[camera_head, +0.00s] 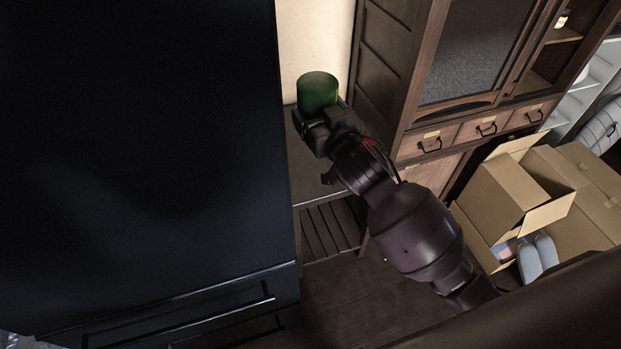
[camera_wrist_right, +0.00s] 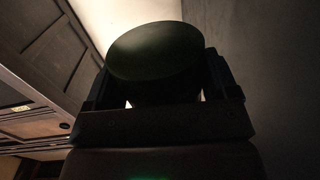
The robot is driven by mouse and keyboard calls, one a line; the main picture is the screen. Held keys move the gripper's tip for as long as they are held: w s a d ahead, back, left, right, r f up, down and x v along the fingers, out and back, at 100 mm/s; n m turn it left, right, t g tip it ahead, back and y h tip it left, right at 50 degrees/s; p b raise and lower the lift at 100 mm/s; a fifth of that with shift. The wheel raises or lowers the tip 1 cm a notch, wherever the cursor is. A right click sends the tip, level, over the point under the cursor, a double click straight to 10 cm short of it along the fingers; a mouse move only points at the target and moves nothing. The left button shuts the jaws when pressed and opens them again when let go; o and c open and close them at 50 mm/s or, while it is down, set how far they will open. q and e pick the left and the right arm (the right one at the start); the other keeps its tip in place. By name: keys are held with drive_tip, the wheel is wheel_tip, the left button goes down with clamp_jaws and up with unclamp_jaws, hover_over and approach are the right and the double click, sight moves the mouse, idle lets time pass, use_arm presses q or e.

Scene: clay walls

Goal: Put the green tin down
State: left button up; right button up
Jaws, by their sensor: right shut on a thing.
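The green tin (camera_head: 317,91) is a dark green cylinder, upright in the head view near the pale wall. My right gripper (camera_head: 322,112) is shut on it, at the far end of my right arm. In the right wrist view the tin (camera_wrist_right: 146,52) shows dark between the two fingers of my right gripper (camera_wrist_right: 160,88). The tin is over the back of a small dark table (camera_head: 318,188) with a slatted lower shelf. The gripper hides the tin's base, so I cannot tell whether it touches the top. My left gripper is not in view.
A large black cabinet (camera_head: 140,130) stands close on the left. A brown wooden cabinet (camera_head: 385,50) with drawers stands close on the right. Open cardboard boxes (camera_head: 505,190) with slippers (camera_head: 537,256) lie at the lower right. The table's front part looks bare.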

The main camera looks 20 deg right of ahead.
drive_tip(key=w+f+y, duration=0.1)
drive_tip(key=w+f, duration=0.4)
drive_tip(key=w, duration=0.4)
drive_tip(key=n, duration=0.1)
hover_over(312, 181)
drive_tip(key=shift+f, duration=3.25)
drive_tip(key=shift+y, duration=0.4)
wheel_tip(312, 181, down, 15)
drive_tip(key=b, duration=0.6)
drive_tip(key=shift+s+b, duration=0.15)
drive_tip(key=shift+b, duration=0.25)
drive_tip(key=shift+f, duration=0.25)
wheel_tip(312, 181, down, 4)
drive_tip(key=shift+r+b, duration=0.1)
drive_tip(key=shift+b, duration=0.9)
drive_tip(key=shift+r, duration=0.15)
drive_tip(key=shift+f, duration=0.35)
drive_tip(key=o, duration=0.9)
drive_tip(key=shift+c, duration=0.2)
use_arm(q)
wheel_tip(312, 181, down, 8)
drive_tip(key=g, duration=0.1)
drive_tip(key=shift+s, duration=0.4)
